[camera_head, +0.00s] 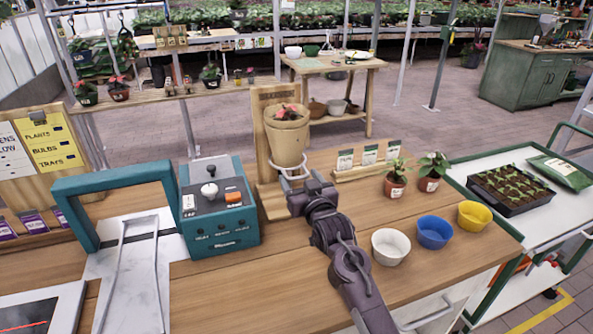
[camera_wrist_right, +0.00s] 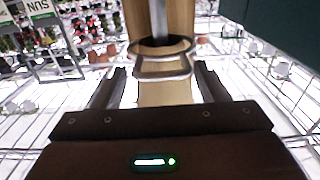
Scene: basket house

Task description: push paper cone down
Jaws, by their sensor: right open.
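A tan paper cone (camera_head: 287,140) sits upright in a wire ring holder (camera_head: 290,170) on a wooden stand (camera_head: 264,180). A red-leaved plant (camera_head: 288,112) shows in the cone's open top. My right gripper (camera_head: 297,186) is just below and in front of the cone, by the wire ring. In the right wrist view its two fingers (camera_wrist_right: 160,88) are spread apart, with a metal ring (camera_wrist_right: 162,58) ahead between them. I cannot tell whether the fingers touch the ring. Nothing is held between them. My left gripper is out of view.
A teal control box (camera_head: 216,200) and teal frame stand left of the stand. White (camera_head: 390,247), blue (camera_head: 434,233) and yellow (camera_head: 474,217) bowls line the counter's right side. Two potted plants (camera_head: 396,180) stand behind the bowls. A seedling tray (camera_head: 509,190) rests on the cart at right.

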